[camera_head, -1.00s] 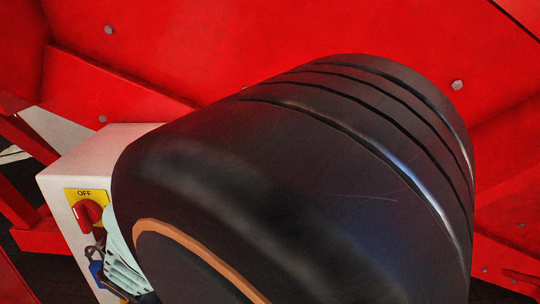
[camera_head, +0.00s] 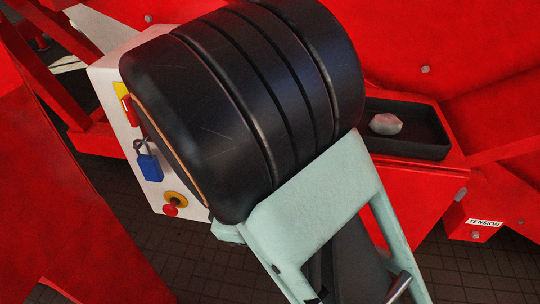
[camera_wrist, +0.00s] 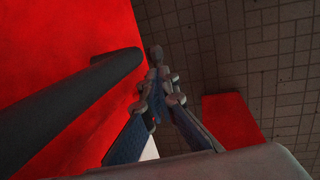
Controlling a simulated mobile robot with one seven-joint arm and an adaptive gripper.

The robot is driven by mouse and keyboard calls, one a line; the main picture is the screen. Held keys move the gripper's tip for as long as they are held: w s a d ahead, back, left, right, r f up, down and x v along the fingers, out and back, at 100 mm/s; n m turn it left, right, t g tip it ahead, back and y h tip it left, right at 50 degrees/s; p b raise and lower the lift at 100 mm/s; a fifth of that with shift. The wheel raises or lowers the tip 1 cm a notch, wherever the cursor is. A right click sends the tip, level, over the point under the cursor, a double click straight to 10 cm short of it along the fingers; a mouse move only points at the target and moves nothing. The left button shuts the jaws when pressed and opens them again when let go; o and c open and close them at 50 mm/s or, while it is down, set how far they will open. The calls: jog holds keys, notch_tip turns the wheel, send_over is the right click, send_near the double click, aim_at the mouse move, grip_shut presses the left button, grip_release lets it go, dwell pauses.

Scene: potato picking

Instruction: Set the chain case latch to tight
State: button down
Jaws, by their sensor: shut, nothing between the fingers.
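The chain case latch cannot be told for certain in either view. A small white label reading TENSION (camera_head: 484,222) sits on the red machine at the right of the head view. In the wrist view, a thick dark bar (camera_wrist: 65,110) crosses in front of a red panel (camera_wrist: 95,30), its end left of my gripper; I cannot tell whether it is the latch. My gripper (camera_wrist: 156,60) is shut and empty, its fingers meeting over the paved floor beside the red edge. The fingers do not show clearly in the head view.
A white control box (camera_head: 110,75) carries a blue padlock (camera_head: 149,166) and a red stop button (camera_head: 171,209). A black tray (camera_head: 433,143) holds a pale lump (camera_head: 386,124). Another red part (camera_wrist: 232,120) stands right in the wrist view. Paved floor (camera_wrist: 230,40) lies beyond.

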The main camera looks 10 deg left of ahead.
jog(key=shift+w+f, duration=0.15)
jog(key=shift+f, duration=0.45)
jog(key=shift+d+f+b, duration=0.35)
jog(key=shift+f+b, duration=0.05)
jog(key=shift+f, duration=0.3)
jog(key=shift+d, duration=0.1)
